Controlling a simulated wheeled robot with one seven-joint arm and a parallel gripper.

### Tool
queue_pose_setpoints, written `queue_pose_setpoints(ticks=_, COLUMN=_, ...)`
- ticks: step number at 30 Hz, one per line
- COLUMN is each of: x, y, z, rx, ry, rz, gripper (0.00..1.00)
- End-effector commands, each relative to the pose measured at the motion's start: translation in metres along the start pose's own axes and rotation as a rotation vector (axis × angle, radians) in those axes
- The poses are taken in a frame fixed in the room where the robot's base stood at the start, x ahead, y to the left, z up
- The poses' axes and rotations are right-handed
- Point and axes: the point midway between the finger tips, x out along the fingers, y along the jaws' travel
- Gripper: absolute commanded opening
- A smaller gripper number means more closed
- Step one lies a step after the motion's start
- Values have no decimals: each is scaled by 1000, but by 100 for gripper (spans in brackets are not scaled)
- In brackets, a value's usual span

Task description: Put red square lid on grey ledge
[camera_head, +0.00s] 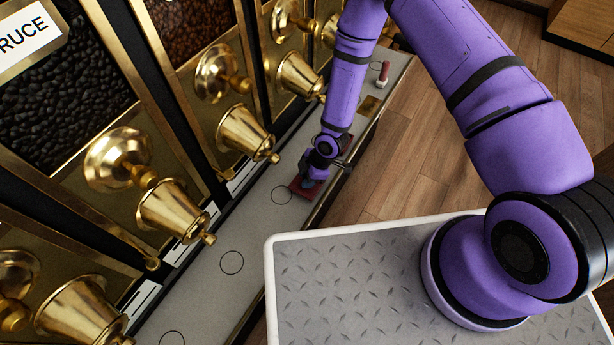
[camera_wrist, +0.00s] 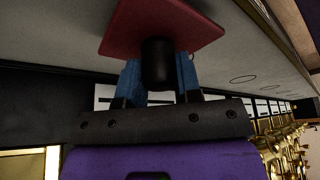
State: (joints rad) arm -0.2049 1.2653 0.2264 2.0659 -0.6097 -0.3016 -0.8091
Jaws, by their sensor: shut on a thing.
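The red square lid (camera_head: 305,188) is at the grey ledge (camera_head: 250,224) in the head view, below the end of my arm. In the wrist view the red lid (camera_wrist: 165,27) shows as a flat red plate with a dark round knob (camera_wrist: 158,62). My gripper (camera_wrist: 159,75) is shut on that knob, with one blue finger on each side. In the head view my gripper (camera_head: 309,183) is small and partly hides the lid. The lid is at or very close to the ledge surface; I cannot tell whether it touches.
Brass dispensers (camera_head: 245,134) line the left side above the ledge. Several drawn circles (camera_head: 232,262) mark the ledge, with clear room between them. A small red and white object (camera_head: 382,74) stands farther along the ledge. The wooden floor (camera_head: 420,160) lies to the right.

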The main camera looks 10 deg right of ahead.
Motion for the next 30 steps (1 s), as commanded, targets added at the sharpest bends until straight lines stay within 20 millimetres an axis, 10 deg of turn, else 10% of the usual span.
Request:
queue_pose_setpoints(ticks=24, x=9, y=0, z=4, rx=0, ry=0, rz=0, gripper=0)
queue_pose_setpoints(ticks=25, x=9, y=0, z=4, rx=0, ry=0, rz=0, gripper=39)
queue_pose_setpoints(ticks=30, x=9, y=0, z=4, rx=0, ry=0, rz=0, gripper=62)
